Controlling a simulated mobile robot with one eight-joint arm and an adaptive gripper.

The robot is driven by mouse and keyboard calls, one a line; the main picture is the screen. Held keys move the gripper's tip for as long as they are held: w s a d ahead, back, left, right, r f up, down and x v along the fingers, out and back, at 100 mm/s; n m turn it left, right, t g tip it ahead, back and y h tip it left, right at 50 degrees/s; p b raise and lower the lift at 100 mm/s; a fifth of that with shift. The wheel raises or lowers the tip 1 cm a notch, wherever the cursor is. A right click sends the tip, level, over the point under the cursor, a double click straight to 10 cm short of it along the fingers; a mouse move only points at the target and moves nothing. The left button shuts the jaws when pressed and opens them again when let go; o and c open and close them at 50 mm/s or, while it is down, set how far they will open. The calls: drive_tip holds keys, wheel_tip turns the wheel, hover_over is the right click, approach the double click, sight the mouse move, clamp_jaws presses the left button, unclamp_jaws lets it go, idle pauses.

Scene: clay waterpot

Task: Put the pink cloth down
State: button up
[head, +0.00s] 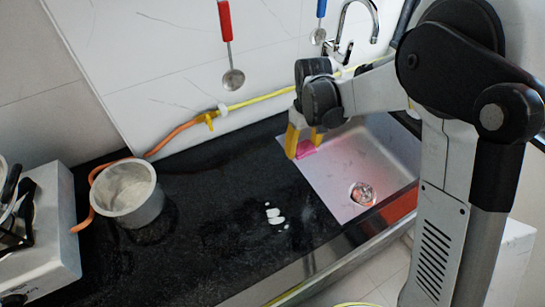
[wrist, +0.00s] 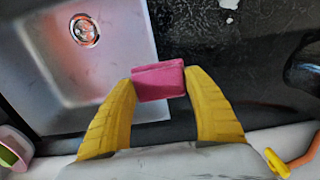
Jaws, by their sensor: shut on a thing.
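The pink cloth (wrist: 159,81) is a small folded pad. My gripper (wrist: 160,90) has yellow fingers and is shut on it, with one finger at each side of the pad. In the head view the gripper (head: 304,150) is at the left edge of the sink, and a bit of pink cloth (head: 306,149) shows between its fingertips. In the wrist view the cloth is over the boundary between the sink and the black counter. I cannot tell whether it touches the surface below.
The steel sink (head: 350,160) has a round drain. White spots (head: 275,215) lie on the black counter (head: 215,220). A metal pot (head: 127,192) stands left, near a stove (head: 45,225). An orange and yellow hose (head: 250,101) runs along the wall. Ladles (head: 233,79) hang above.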

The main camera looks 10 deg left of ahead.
drive_tip(key=shift+w+d+r, duration=0.15)
drive_tip(key=shift+w+d, duration=0.35)
drive_tip(key=shift+w, duration=0.25)
drive_tip(key=shift+w+a+f, duration=0.15)
drive_tip(key=shift+w+f, duration=0.05)
drive_tip(key=shift+w, duration=0.1)
drive_tip(key=b, duration=0.4)
hover_over(270, 162)
wheel_tip(270, 162, down, 6)
drive_tip(key=shift+f, duration=0.2)
drive_tip(key=shift+f+b, duration=1.05)
drive_tip(key=shift+f, duration=0.9)
drive_tip(key=shift+f, duration=0.15)
drive_tip(key=o, duration=1.3)
